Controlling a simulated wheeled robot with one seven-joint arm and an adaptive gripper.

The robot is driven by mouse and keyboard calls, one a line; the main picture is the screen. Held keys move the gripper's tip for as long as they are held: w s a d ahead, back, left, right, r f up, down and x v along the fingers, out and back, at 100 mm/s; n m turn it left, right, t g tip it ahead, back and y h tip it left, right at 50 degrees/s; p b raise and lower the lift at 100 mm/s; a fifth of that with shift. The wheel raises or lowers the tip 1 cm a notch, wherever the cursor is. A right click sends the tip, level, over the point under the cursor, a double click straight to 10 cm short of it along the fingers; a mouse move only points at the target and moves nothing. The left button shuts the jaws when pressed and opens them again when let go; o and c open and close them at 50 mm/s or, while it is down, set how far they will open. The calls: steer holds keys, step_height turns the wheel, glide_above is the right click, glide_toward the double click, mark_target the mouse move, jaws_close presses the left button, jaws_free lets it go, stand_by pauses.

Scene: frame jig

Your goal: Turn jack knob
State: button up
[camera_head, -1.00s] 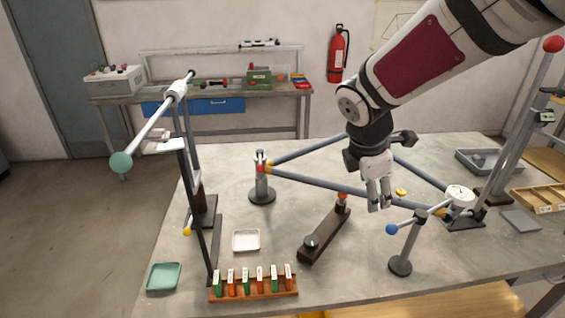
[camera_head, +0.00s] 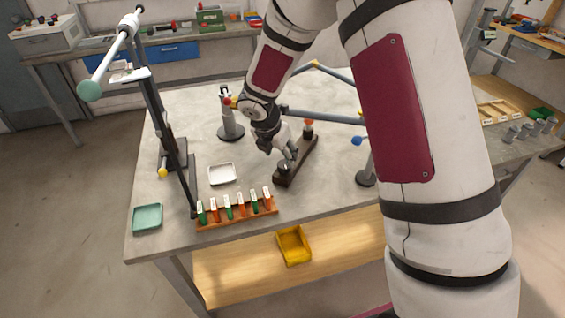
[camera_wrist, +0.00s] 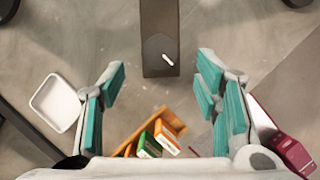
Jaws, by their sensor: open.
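The jack is a dark, narrow bar (camera_head: 302,154) lying on the grey table. A round dark knob (camera_wrist: 160,50) with a white pointer mark sits at its near end. An orange-topped post (camera_head: 308,127) stands at the far end. My gripper (camera_head: 288,160) is over the knob end and partly hides it. In the wrist view, my open gripper (camera_wrist: 163,72) has its teal-padded fingers to the left and right of the knob, with clear gaps. I cannot tell the exact height above the knob.
A rack of orange and green tagged pieces (camera_head: 236,210) stands near the table's front edge. A white tray (camera_head: 222,174) lies left of the jack, a green tray (camera_head: 147,218) farther left. A blue-ended lever post (camera_head: 366,165) stands right. Tubes (camera_head: 335,116) run behind.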

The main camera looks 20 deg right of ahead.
mark_target(284, 164)
steer(key=x, duration=0.5)
steer(key=shift+w+d+f, duration=0.1)
steer(key=shift+d+f, duration=0.05)
steer(key=shift+f, duration=0.15)
steer(key=shift+c, duration=0.2)
steer(key=c, duration=1.1)
